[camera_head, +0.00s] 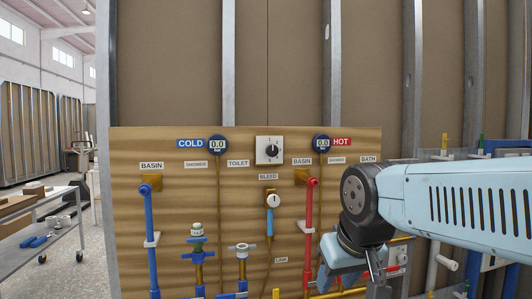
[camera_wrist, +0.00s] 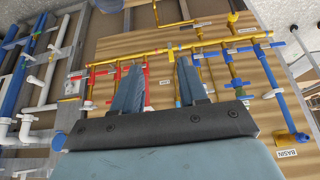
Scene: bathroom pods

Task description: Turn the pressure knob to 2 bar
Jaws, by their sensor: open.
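A black knob (camera_head: 271,150) sits on a square white plate with a small scale, on the wooden board between two round gauges. Its exact setting is too small to read. The COLD gauge (camera_head: 217,145) and the HOT gauge (camera_head: 322,144) each read 0.0. My gripper (camera_head: 376,286) is low at the right in the head view, well below and right of the knob, its tips cut off or hidden. In the wrist view my gripper (camera_wrist: 160,80) has its two fingers spread apart with nothing between them. I cannot make out the knob there.
A white round dial (camera_head: 273,201) is under the BLEED label. A blue pipe (camera_head: 150,225), a red pipe (camera_head: 310,215) and several brass valves stick out from the board (camera_head: 130,180). A metal cart (camera_head: 50,220) stands at the left. The board's upper part has free room.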

